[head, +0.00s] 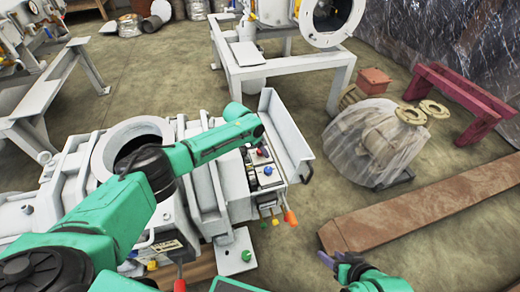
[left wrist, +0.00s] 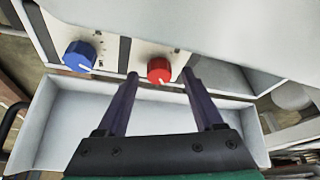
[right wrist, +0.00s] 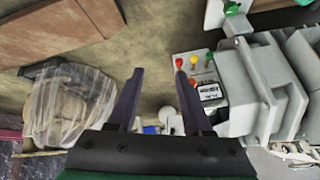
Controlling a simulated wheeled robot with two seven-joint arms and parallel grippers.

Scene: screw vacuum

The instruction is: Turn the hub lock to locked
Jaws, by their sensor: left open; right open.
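In the left wrist view a red knob (left wrist: 159,70) with a white pointer line sits on a white panel (left wrist: 112,50), with a blue knob (left wrist: 80,56) to its left. No readable label tells which one is the hub lock. My left gripper (left wrist: 160,76) is open, its fingertips on either side of the red knob, which lies between or just beyond them; contact cannot be told. The head view shows the blue knob (head: 267,170) on the machine's end, with my left arm over it and the left fingers mostly hidden. My right gripper (head: 335,260) is open and empty, right of the machine.
A raised white plate (head: 285,135) stands beside the knobs. Coloured levers (head: 290,218) stick out below the panel. A plastic-wrapped part (head: 370,145), a brown beam (head: 430,205) and a red bench (head: 460,95) are to the right. Floor between machine and beam is free.

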